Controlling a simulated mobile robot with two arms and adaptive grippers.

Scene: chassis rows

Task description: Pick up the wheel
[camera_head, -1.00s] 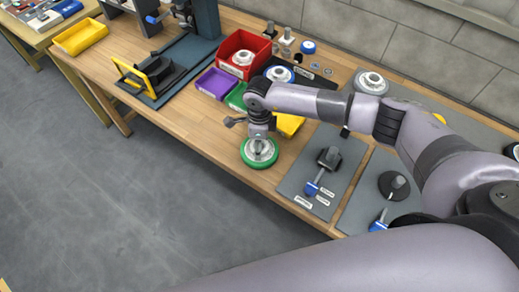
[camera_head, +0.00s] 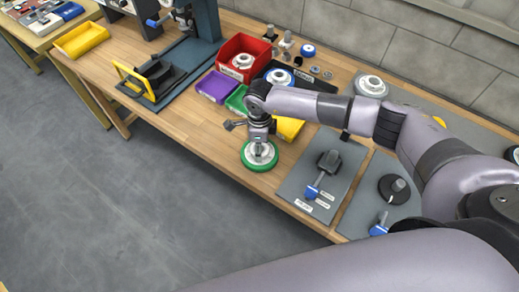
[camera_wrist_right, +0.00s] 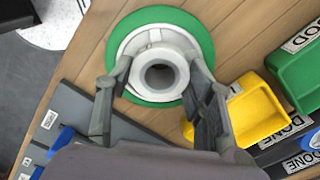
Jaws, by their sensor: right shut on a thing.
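The wheel (camera_head: 259,156) has a green rim and a pale grey hub, and lies flat on the wooden bench near its front edge. My right gripper (camera_head: 260,143) comes down on it from above. In the right wrist view, the fingers of my right gripper (camera_wrist_right: 162,80) stand on either side of the raised hub of the wheel (camera_wrist_right: 203,42) and are shut on it. I cannot tell any gap between the wheel and the bench. My left gripper is not in view.
Yellow (camera_head: 289,128), green (camera_head: 237,98) and purple (camera_head: 216,87) bins stand behind the wheel, with a red bin (camera_head: 228,50) further back. A grey mat (camera_head: 297,180) with a clamp (camera_head: 322,172) lies to the right. Bare bench lies left of the wheel.

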